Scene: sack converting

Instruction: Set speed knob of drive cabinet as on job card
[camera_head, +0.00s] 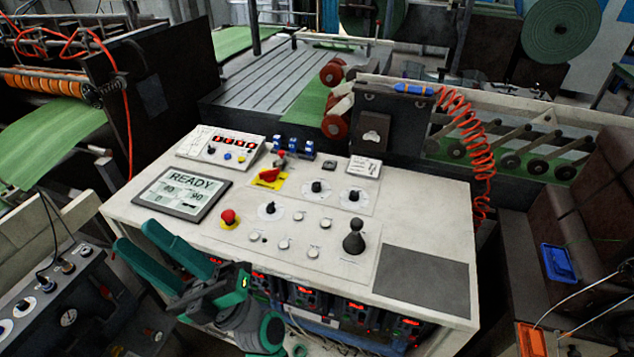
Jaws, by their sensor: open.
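The white control console (430,215) fills the middle of the head view. Three black knobs on pale round dials sit on its top: one at the back (317,187), one to its right (354,195), one nearer the front (270,208). Their labels are too small to read, so I cannot tell which is the speed knob. A small white card with print (365,167) lies at the back; I cannot read it or tell if it is the job card. My gripper (136,235) is open and empty at the console's front left, left of the knobs and apart from them.
A screen reading READY (183,193) lies near my gripper. A red mushroom button (229,218), a red switch on yellow (269,177) and a black joystick (354,238) stand up from the console. Drive units with red displays (305,296) sit below. A dark mat (424,283) lies bare at right.

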